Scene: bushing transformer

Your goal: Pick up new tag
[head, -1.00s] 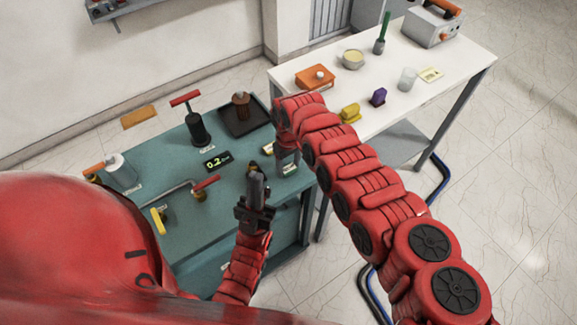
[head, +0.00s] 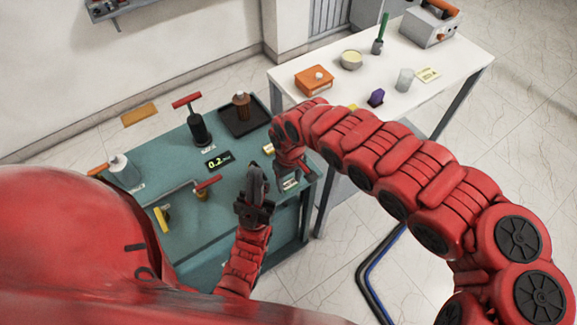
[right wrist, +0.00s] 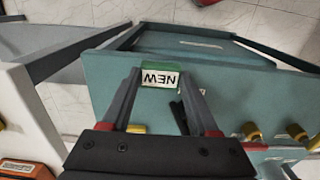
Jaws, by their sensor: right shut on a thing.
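The new tag is a white label reading "NEW" with a green edge. It shows in the right wrist view (right wrist: 160,78) between the fingertips of my right gripper (right wrist: 158,85), which is shut on it. In the head view the tag (head: 290,184) is at the right front edge of the teal bench (head: 228,215), below my right gripper (head: 291,170). I cannot tell whether it is clear of the bench. My left gripper (head: 256,180) is over the bench, left of the right one; its finger gap is unclear.
The bench carries a display reading 0.2 (head: 217,161), a red-handled valve (head: 202,189), a black pump (head: 199,128) and a dark tray (head: 233,126). A white table (head: 325,100) on the right holds an orange box (head: 314,81) and a purple piece (head: 376,97).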

